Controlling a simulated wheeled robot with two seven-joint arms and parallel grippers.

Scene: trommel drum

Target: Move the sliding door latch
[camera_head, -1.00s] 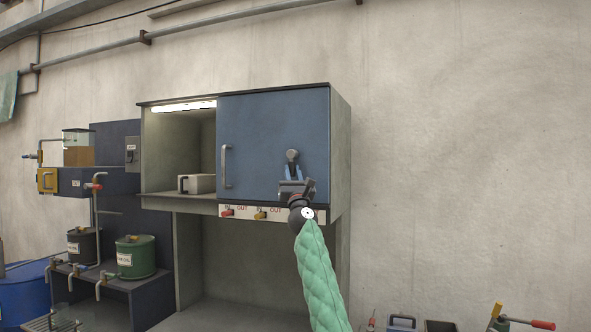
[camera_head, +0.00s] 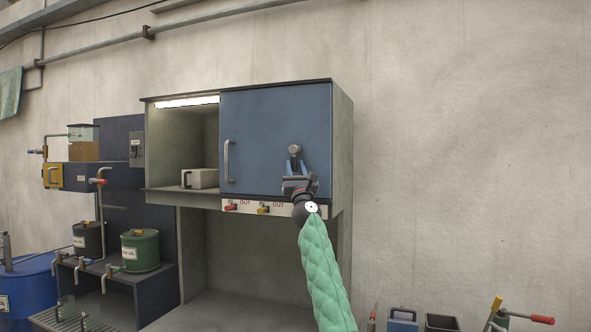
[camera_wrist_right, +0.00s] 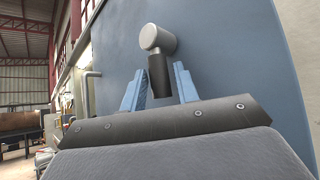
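The blue sliding door (camera_head: 262,125) covers the right part of the wall cabinet. Its latch (camera_head: 294,151) is a short lever with a light grey round pivot and a dark handle pointing down, low on the door's right side. The wrist view shows the latch pivot (camera_wrist_right: 157,38) and its dark handle (camera_wrist_right: 159,76). My right gripper (camera_head: 296,168) is just below the latch. In the wrist view its two blue fingers (camera_wrist_right: 158,84) are apart, with the handle's lower end showing between them. I see no grip on it. My left gripper is not in view.
The cabinet's left part is open, with a pale box (camera_head: 200,178) inside and a vertical door handle (camera_head: 227,161) beside the opening. A label strip with small valves (camera_head: 262,208) runs below. Drums and taps stand at left. The wall at right is clear.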

